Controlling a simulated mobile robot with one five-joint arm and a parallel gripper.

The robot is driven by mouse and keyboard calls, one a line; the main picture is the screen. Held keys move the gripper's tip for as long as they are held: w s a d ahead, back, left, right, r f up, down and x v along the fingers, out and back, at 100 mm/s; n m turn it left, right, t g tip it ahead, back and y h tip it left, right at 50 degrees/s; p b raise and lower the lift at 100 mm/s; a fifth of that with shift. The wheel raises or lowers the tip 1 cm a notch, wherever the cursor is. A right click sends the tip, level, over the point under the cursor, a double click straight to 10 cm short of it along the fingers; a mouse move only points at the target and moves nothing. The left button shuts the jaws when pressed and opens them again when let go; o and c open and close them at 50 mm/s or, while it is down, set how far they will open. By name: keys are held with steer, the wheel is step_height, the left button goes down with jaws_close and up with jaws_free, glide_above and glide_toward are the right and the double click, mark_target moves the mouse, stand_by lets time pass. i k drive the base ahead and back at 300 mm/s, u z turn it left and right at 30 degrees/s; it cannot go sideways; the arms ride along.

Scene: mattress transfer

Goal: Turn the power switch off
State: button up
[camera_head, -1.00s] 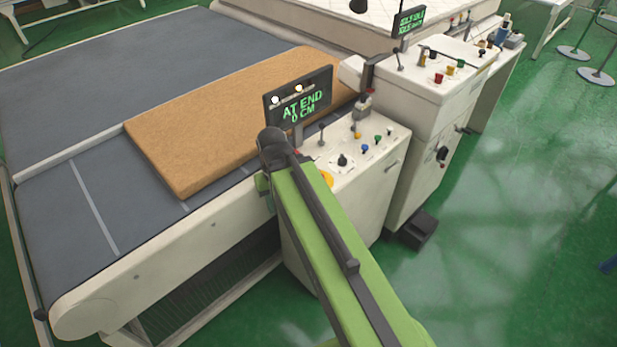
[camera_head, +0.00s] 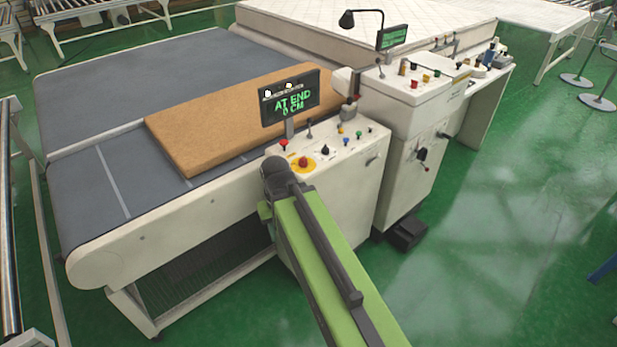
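The near control box has a white sloping panel (camera_head: 345,150) with a black rotary knob (camera_head: 324,150), a red mushroom button on a yellow disc (camera_head: 303,164) and several coloured buttons. A dark switch with red on it (camera_head: 422,154) sits on the side of the taller cabinet (camera_head: 400,185) to the right. No readable label shows which control is the power switch. My green arm reaches up from the bottom, its dark rounded end in front of the near box. My gripper's fingers do not show.
A display reading "AT END 0 CM" (camera_head: 290,97) stands above the near panel. A brown mattress slab (camera_head: 215,120) lies on the grey conveyor (camera_head: 85,190). A black foot pedal (camera_head: 407,232) is on the floor by the cabinet. Green floor at right (camera_head: 500,240) is mostly clear.

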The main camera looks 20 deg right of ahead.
mark_target(303, 161)
steer(key=u, duration=0.4)
steer(key=k, duration=0.1)
steer(key=z, duration=0.75)
steer(key=i, duration=0.5)
steer(key=z, duration=1.05)
steer(key=k, duration=0.85)
steer(key=u, duration=0.65)
steer(key=i, duration=1)
steer(key=u, duration=0.15)
